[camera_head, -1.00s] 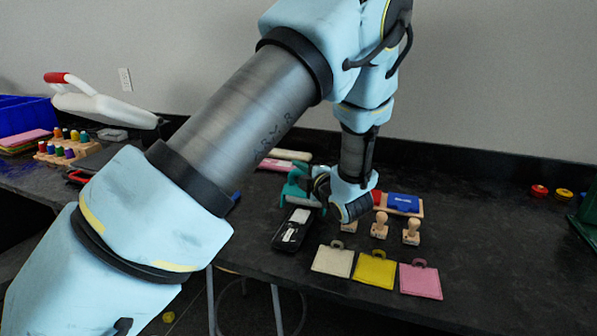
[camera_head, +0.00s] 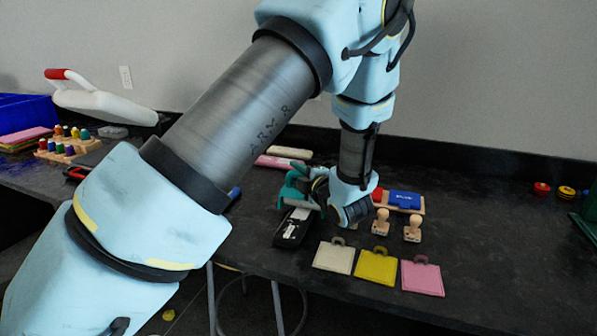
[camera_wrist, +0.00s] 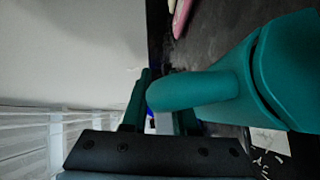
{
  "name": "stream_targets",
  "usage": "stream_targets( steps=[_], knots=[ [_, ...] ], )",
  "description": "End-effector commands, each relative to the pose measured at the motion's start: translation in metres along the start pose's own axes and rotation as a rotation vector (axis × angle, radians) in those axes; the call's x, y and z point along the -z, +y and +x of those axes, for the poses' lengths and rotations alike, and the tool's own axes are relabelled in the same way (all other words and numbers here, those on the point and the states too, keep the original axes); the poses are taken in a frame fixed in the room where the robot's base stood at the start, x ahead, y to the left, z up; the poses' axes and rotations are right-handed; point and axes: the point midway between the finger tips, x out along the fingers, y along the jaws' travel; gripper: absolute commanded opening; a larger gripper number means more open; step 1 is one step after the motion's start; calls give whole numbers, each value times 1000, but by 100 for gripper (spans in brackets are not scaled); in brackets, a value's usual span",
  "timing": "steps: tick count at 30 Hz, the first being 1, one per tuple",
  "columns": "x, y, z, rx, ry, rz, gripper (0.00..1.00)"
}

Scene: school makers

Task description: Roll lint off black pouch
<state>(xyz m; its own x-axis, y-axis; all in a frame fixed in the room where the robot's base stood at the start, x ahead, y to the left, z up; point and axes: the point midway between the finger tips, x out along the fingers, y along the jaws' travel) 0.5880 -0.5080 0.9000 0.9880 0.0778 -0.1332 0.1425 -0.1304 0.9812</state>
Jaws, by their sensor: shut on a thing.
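The black pouch (camera_head: 281,240) lies on the dark table below my gripper, with white bits on its top. A corner of it with white bits also shows at the lower right of the wrist view (camera_wrist: 297,160). My gripper (camera_head: 314,190) is shut on the handle of a teal lint roller (camera_head: 289,194). In the wrist view the teal roller (camera_wrist: 285,70) fills the right side, its handle running into the jaws. The roller is over the pouch's far end and partly hides it. I cannot tell whether they touch.
White, yellow (camera_head: 376,267) and pink (camera_head: 422,277) tags lie to the right of the pouch. Wooden stamps (camera_head: 412,230) and a blue pad (camera_head: 404,199) stand behind them. A pink bar (camera_head: 280,161) lies behind my gripper. The right side of the table is mostly clear.

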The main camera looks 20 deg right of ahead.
Motion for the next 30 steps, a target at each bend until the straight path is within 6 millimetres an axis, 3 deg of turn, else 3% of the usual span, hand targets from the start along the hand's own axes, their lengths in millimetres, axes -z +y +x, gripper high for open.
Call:
stream_targets(
  steps=[30],
  knots=[
    [42, -13, -40, 3, -1, 2, 0]
  ],
)
